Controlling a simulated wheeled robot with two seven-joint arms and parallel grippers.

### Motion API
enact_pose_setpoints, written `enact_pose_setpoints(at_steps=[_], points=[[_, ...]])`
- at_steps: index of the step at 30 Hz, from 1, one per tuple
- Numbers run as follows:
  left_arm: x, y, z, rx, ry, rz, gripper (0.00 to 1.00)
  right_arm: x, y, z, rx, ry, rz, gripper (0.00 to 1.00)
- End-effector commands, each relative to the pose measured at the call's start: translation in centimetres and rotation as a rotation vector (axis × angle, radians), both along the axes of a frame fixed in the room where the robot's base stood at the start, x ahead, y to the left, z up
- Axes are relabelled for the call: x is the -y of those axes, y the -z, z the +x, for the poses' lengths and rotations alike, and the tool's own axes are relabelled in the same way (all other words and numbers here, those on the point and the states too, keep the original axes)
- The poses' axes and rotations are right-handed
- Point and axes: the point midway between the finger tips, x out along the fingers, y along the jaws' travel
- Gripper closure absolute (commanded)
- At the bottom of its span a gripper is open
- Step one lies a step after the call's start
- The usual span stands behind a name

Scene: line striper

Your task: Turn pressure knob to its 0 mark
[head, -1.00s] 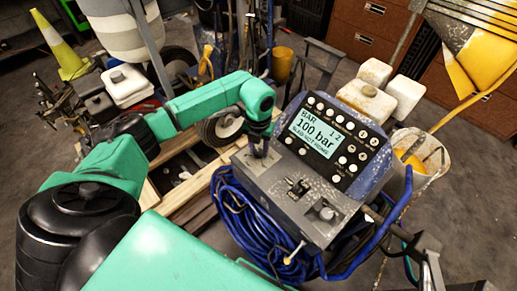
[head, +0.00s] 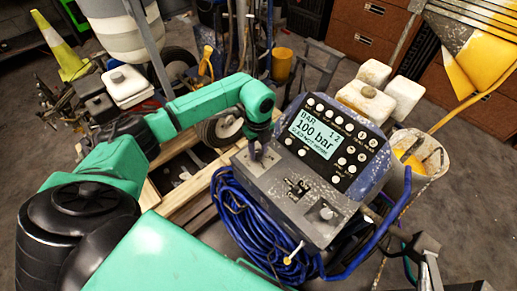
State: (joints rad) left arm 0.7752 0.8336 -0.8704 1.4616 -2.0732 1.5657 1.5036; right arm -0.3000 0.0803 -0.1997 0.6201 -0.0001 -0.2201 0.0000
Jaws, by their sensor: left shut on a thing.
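The grey control panel (head: 270,181) of the line striper carries a display (head: 315,133) that reads BAR and 100 bar. My left gripper (head: 258,156) comes down onto the panel's far left part, with its fingers shut on the pressure knob. The knob is mostly hidden between the fingers, so its pointer and marks cannot be read. A black switch (head: 297,188) sits in the middle of the panel, and another knob (head: 326,212) sits at its right. My right gripper is not in view.
Coiled blue hose (head: 240,222) hangs on the panel's near left side. A white bucket (head: 418,150) and white containers (head: 375,73) stand behind the display at right. A yellow cone (head: 56,45) stands far left. Open floor lies at right.

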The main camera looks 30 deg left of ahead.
Motion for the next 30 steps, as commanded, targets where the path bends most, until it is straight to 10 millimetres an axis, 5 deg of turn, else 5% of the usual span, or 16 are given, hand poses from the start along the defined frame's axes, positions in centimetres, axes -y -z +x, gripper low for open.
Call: enact_pose_setpoints(at_steps=[10,26,27,29,30], points=[[-0.13,-0.27,0.24,0.008,-0.164,0.001,1.0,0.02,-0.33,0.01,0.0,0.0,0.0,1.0],[-0.13,-0.28,0.27,0.009,-0.196,0.0,1.0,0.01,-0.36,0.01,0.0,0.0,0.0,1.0],[-0.13,-0.28,0.27,0.009,-0.196,0.0,0.55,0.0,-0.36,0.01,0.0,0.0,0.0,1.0],[-0.11,-0.26,0.25,0.008,-0.195,0.0,0.32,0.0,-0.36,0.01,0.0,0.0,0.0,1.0],[-0.11,-0.23,0.22,0.007,-0.195,0.0,0.28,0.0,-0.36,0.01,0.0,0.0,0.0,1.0]])
